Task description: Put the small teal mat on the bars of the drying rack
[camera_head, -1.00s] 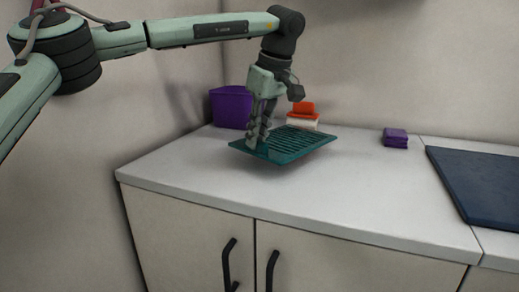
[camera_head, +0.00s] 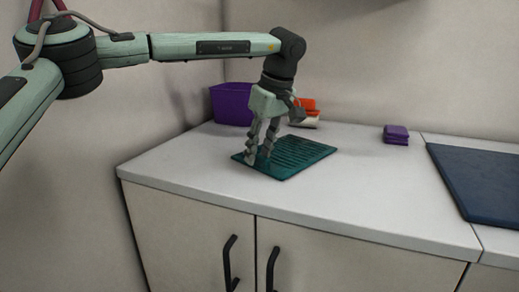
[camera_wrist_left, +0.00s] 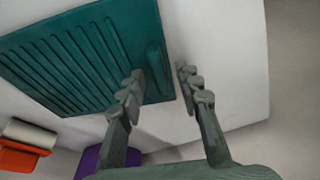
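The small teal mat (camera_head: 300,154), ribbed with a raised bar near one edge, lies flat on the white counter. My left gripper (camera_head: 258,158) is open at the mat's near left edge, pointing down. In the left wrist view the mat (camera_wrist_left: 75,55) fills the upper left. There the left gripper's (camera_wrist_left: 160,77) fingers are spread and hold nothing, one over the mat by its raised bar, the other beyond its edge. Whether a fingertip touches the mat, I cannot tell. No drying rack shows in these views. My right gripper is out of view.
A purple bin (camera_head: 231,104) stands in the back corner. Orange and white items (camera_head: 305,112) sit behind the mat, partly hidden by my gripper. A folded purple cloth (camera_head: 396,135) and a dark blue pad (camera_head: 480,180) lie to the right. The counter (camera_head: 370,190) between is clear.

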